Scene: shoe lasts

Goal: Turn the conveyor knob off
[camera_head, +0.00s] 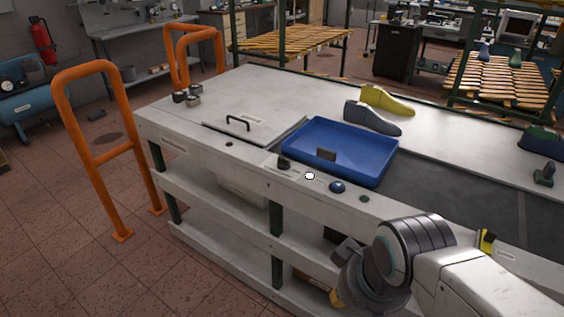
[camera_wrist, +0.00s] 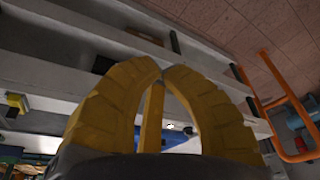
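A black knob (camera_head: 284,162) stands on the front ledge of the light-grey conveyor bench, just left of the blue tray; I take it to be the conveyor knob, and its setting is too small to read. My gripper (camera_head: 336,297) is low in front of the bench, to the right of the knob and well apart from it. In the wrist view its curved yellow fingers (camera_wrist: 164,70) come together at the tips with nothing held between them.
A white button (camera_head: 309,175), a blue button (camera_head: 337,187) and a green button (camera_head: 364,198) line the ledge. The blue tray (camera_head: 375,179) lies behind them. Grey and yellow shoe lasts (camera_head: 388,100) stand beyond it. An orange rail (camera_head: 110,150) is at the left.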

